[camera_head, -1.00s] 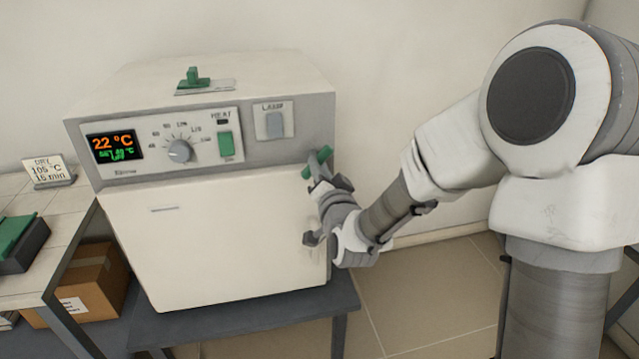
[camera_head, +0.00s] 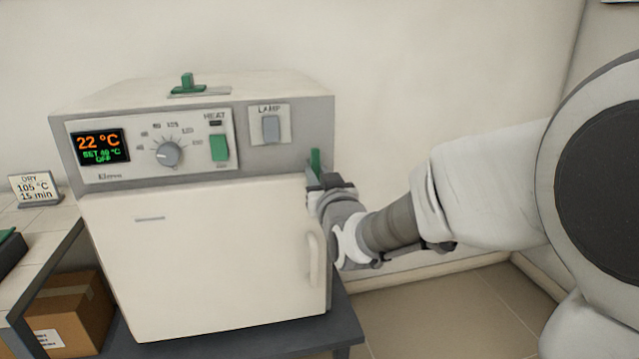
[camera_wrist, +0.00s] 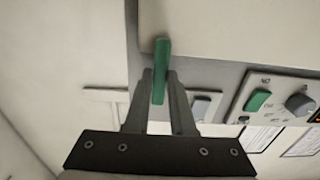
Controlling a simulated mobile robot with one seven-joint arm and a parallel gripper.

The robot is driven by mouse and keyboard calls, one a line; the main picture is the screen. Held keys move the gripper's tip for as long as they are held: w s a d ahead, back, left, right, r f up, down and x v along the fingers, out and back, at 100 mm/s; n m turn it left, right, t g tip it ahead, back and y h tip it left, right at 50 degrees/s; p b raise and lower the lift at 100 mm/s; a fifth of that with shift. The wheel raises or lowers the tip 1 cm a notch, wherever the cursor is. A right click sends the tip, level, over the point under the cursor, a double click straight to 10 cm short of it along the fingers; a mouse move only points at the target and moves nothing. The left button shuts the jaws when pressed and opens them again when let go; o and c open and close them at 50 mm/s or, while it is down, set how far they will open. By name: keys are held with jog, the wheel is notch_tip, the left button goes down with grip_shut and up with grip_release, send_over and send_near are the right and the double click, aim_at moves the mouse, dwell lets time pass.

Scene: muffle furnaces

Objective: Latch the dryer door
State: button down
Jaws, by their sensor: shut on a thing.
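The dryer (camera_head: 280,180) is a cream and grey box with a display reading 22 °C. Its door (camera_head: 205,265) looks closed against the front, with a vertical handle (camera_head: 315,258) at its right side. A green latch lever (camera_head: 316,160) stands upright at the door's upper right corner; it also shows in the wrist view (camera_wrist: 161,65). My gripper (camera_head: 318,180) is at this lever from the front right. In the wrist view my gripper's fingers (camera_wrist: 160,95) are shut on the lever's lower part. The lever's base is hidden by my fingers.
Another green piece (camera_head: 187,83) sits on the dryer's top. The dryer stands on a dark table (camera_head: 345,325). A sign reading DRY 105 °C 15 min (camera_head: 36,188) stands at the left, above a cardboard box (camera_head: 62,310). Floor at the right is free.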

dwell(0.3)
jog(key=c, duration=0.8)
grip_release()
jog(key=shift+o, duration=0.2)
jog(key=b+v, duration=0.6)
jog(key=v, duration=1.1)
jog(key=shift+s+b, duration=0.2)
jog(key=shift+b, duration=0.2)
jog(key=shift+r, duration=0.1)
